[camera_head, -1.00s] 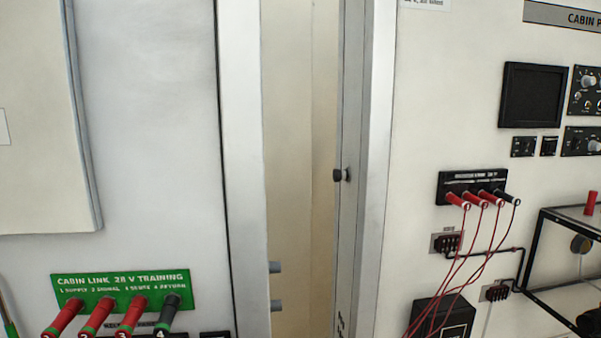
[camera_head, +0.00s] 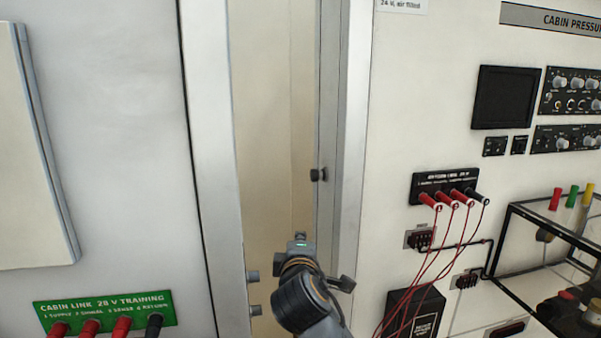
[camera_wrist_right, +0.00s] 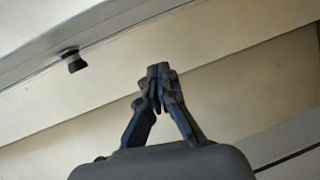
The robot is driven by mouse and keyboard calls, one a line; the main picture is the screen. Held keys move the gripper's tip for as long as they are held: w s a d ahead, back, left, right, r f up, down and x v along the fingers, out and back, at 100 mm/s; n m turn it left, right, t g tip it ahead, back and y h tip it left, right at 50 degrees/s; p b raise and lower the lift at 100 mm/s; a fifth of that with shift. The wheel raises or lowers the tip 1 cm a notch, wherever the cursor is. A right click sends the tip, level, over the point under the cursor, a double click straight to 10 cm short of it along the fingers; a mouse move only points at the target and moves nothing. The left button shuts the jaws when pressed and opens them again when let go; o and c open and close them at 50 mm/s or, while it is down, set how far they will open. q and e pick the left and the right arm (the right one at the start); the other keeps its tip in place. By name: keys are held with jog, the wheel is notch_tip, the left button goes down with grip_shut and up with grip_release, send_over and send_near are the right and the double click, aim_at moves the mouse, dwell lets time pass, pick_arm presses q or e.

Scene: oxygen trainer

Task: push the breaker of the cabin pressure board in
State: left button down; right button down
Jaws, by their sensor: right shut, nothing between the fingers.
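The cabin pressure board shows at the right of the head view, under its grey sign (camera_head: 555,20), which the frame's right edge cuts off. It carries a dark screen (camera_head: 505,97) and knob panels (camera_head: 570,90). Two small black units (camera_head: 494,146) (camera_head: 519,145) sit below the screen; I cannot tell whether either is the breaker. My right gripper (camera_head: 300,238) is in front of the beige recess, left of the board and apart from it. In the right wrist view its fingertips (camera_wrist_right: 158,72) are together and empty. My left gripper is not in view.
A metal door frame (camera_head: 345,150) with a dark knob (camera_head: 318,174) stands between gripper and board. Red leads (camera_head: 455,250) hang from a black socket block (camera_head: 445,186). A black-framed stand (camera_head: 510,240) juts out at lower right. A green link panel (camera_head: 105,307) is at lower left.

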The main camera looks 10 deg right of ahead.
jog(key=t+h, duration=0.1)
jog(key=t, duration=0.1)
send_near(313, 178)
jog(key=s+a, duration=0.1)
jog(key=a, duration=0.1)
jog(key=shift+p, duration=0.3)
jog(key=p+x, duration=0.4)
jog(key=x, duration=0.6)
jog(key=shift+p, duration=0.4)
jog(key=shift+d, duration=0.9)
jog(key=shift+a, duration=0.1)
